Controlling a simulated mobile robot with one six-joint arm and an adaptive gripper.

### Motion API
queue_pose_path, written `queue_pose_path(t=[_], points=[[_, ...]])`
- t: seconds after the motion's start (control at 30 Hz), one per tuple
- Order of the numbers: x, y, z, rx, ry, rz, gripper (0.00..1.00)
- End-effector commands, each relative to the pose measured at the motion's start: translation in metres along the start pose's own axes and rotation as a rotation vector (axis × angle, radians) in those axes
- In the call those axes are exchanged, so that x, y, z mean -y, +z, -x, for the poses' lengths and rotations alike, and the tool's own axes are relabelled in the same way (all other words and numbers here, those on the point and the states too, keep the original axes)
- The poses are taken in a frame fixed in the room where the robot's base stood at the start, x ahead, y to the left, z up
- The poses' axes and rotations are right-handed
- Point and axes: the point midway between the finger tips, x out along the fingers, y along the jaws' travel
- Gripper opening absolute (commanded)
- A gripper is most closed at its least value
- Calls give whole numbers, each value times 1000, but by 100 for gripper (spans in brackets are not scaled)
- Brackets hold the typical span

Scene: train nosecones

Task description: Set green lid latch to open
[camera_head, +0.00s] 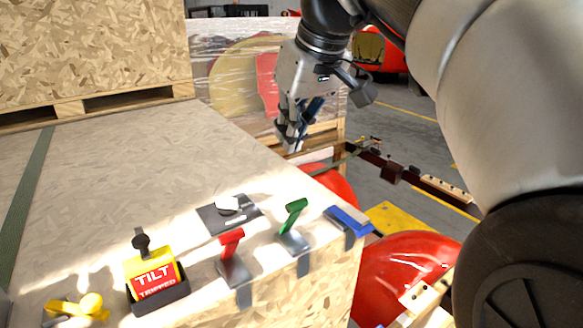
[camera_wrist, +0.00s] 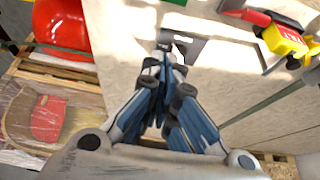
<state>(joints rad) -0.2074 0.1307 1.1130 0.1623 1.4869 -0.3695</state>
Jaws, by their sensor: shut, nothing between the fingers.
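The green lid latch (camera_head: 293,214) is a green handle on a grey metal base at the front right of the wooden crate top. Its handle stands up and leans to the right. My gripper (camera_head: 290,148) is over the far right edge of the crate, behind and above the latch, apart from it. Its blue-grey fingers are closed together with nothing between them.
A red latch (camera_head: 231,243) stands left of the green one, and a blue piece (camera_head: 349,219) lies to its right. The crate top (camera_head: 130,170) behind is clear.

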Motion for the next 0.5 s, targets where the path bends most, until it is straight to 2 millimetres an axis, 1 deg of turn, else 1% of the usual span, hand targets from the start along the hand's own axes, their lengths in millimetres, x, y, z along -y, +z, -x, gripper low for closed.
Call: queue_pose_path(t=[0.03, 0.3, 0.33, 0.37, 0.5], points=[[0, 1, -13, 5, -2, -1, 0], [0, 1, -71, 5, -2, -1, 0], [0, 2, -76, 5, -2, -2, 0], [0, 8, -73, 1, 1, -3, 0], [0, 26, -77, 0, 1, -4, 0]])
